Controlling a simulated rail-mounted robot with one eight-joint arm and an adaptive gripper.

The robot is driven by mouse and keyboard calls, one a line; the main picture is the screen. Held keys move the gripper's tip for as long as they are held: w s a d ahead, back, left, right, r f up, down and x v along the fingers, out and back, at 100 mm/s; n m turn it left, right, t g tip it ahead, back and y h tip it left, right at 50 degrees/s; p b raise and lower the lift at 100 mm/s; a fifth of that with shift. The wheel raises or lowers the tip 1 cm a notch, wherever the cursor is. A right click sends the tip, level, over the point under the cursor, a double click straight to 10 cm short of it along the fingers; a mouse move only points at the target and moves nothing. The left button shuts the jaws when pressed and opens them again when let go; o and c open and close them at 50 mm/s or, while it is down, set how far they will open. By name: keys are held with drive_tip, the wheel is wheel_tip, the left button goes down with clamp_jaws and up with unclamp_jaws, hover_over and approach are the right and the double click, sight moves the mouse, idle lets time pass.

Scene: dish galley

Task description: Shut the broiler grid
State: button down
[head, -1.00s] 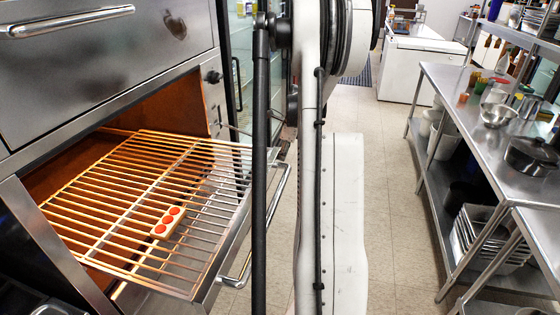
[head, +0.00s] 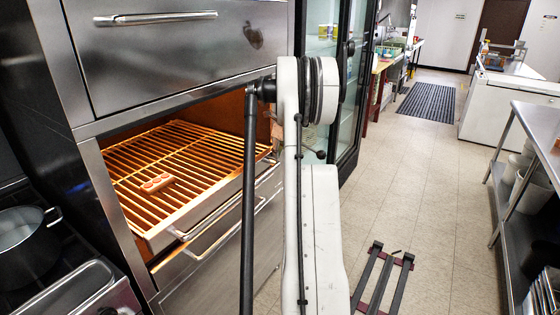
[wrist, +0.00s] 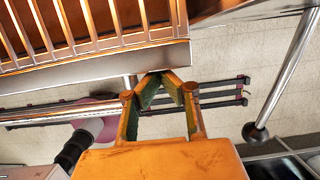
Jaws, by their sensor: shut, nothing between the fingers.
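The broiler grid (head: 195,165), a rack of parallel bars with a metal front rail, lies mostly inside the lit broiler opening. Its front rail and handle (head: 205,219) stand at the front of the opening, seemingly a little forward of it. A small light block with red round spots (head: 156,183) lies on the bars. In the wrist view, the grid (wrist: 85,30) fills the upper left. My gripper (wrist: 162,75) is shut and empty, its tips close to the lower edge of the front rail. Contact cannot be told. In the head view, my arm hides the gripper.
A closed drawer front (head: 155,55) with a bar handle is above the opening. A stove with a dark pot (head: 25,235) stands at the left. A glass-door cooler (head: 335,60) stands beyond the broiler, a steel table (head: 540,125) at the right. Tiled floor (head: 430,190) lies between.

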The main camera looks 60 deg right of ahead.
sight(271, 149)
drive_tip(key=w, duration=0.3)
drive_tip(key=shift+d, duration=0.2)
drive_tip(key=shift+w, duration=0.25)
drive_tip(key=shift+w+r, duration=0.1)
drive_tip(key=shift+s, duration=0.35)
drive_tip(key=s+r+b, duration=0.1)
drive_tip(key=s+r, duration=0.5)
drive_tip(key=r, duration=0.3)
drive_tip(key=shift+s+a+r, duration=0.15)
drive_tip(key=shift+a+r, duration=0.1)
drive_tip(key=shift+r, duration=0.05)
drive_tip(key=shift+a, duration=0.1)
